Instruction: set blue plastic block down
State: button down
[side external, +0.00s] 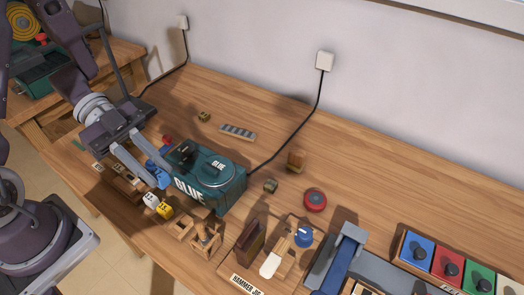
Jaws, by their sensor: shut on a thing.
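A blue plastic block (156,168) shows at the left of the teal glue machine, between the fingers of my gripper (162,174). My gripper reaches down from the upper left and is shut on the block. The fingers cover part of the block. I cannot tell whether its underside touches the table.
The teal glue machine (228,190) stands right beside my gripper. White (151,199) and yellow (165,210) blocks lie in front. A wooden rack (118,182) is at the left edge. The table's back middle is mostly clear.

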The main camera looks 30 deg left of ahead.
notch_tip(320, 180, up, 5)
jog(key=shift+f, duration=0.2)
jog(key=w+d+n+t, duration=0.2)
jog(key=w, duration=1.5)
jog(key=w+d+n+t, duration=0.2)
jog(key=w+t, duration=0.1)
jog(key=w, duration=1.3)
jog(key=shift+y, duration=0.5)
jog(key=f, duration=2.1)
jog(key=shift+a+f, duration=0.1)
jog(key=shift+a, duration=0.25)
jog(key=shift+n, duration=0.3)
jog(key=c, duration=1.2)
grip_release()
jog(key=shift+f, duration=0.1)
jog(key=shift+c, duration=0.2)
